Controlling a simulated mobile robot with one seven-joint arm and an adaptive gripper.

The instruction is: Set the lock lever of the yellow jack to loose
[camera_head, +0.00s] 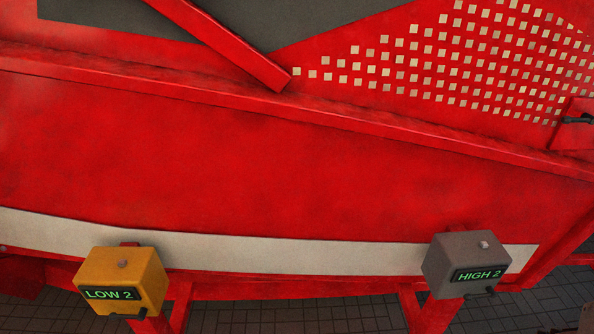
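The yellow jack (124,276) is a box at the lower left, in front of the red machine. Its front display (109,294) reads "LOW 2" in green. A small grey knob sits on its top. A dark lever (128,315) shows at its bottom edge, partly hidden under the box. I cannot tell from this view whether it is set to loose or locked. My gripper is not in view.
A grey jack (462,264) at the lower right has a display reading "HIGH 2" and a dark lever below. The red machine (260,170) with a pale strip (290,252) fills the view behind. Paved floor (300,315) shows between red legs.

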